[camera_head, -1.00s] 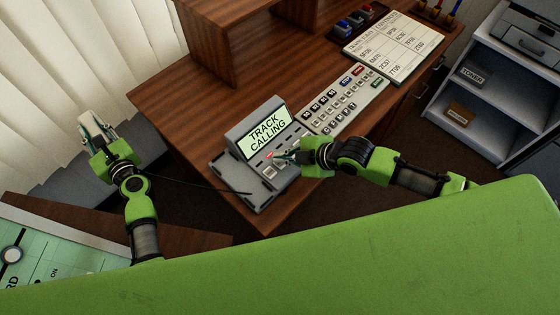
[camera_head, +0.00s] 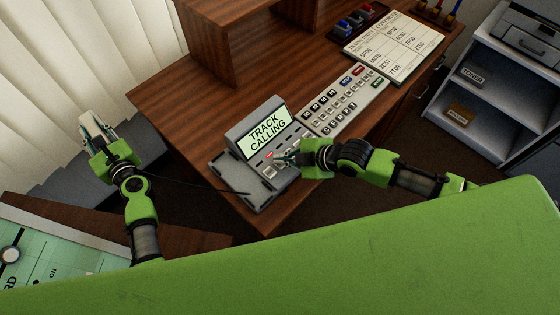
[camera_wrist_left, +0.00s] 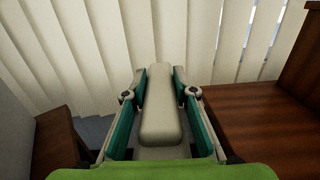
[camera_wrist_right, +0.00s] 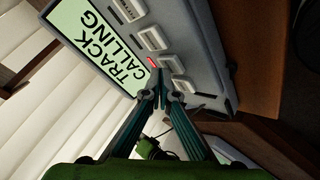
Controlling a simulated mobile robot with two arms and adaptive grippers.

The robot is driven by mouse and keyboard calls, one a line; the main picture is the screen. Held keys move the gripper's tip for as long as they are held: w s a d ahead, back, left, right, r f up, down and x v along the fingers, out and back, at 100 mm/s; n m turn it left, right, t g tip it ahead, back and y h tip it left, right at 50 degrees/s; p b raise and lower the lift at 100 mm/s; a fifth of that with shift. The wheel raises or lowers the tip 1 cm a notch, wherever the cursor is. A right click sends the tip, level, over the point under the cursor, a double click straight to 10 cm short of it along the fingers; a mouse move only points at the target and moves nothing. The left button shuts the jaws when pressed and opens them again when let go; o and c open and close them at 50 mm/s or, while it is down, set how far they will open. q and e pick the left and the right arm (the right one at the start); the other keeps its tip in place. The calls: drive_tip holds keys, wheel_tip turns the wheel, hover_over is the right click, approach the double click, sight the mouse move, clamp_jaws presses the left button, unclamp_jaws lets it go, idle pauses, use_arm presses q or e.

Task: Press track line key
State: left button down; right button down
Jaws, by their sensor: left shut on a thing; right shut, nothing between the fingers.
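A grey phone console (camera_head: 228,178) stands on the desk corner. Its display (camera_head: 267,130) reads "TRACK CALLING", and a small red light (camera_wrist_right: 152,62) glows below it. A row of pale keys (camera_wrist_right: 152,38) shows in the right wrist view; I cannot read their labels. My right gripper (camera_wrist_right: 162,82) is shut and empty, its tips at the keys close to the red light. I cannot tell whether they touch a key. My left gripper (camera_head: 98,141) is shut on a pale handset (camera_wrist_left: 160,105), held off to the left, away from the console.
A dark cord (camera_head: 190,186) runs from the left gripper area to the console. A keypad panel (camera_head: 345,100) and a printed list (camera_head: 393,45) lie behind the console. A wooden shelf box (camera_head: 215,45) stands at the back. A grey shelf unit (camera_head: 500,85) is at the right.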

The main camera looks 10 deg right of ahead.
use_arm(q)
drive_tip(key=shift+f, duration=0.1)
use_arm(e)
drive_tip(key=shift+f, duration=0.3)
idle(0.4)
use_arm(q)
drive_tip(key=shift+r+p, duration=0.7)
drive_tip(key=shift+r, duration=0.1)
use_arm(e)
drive_tip(key=shift+r, duration=0.8)
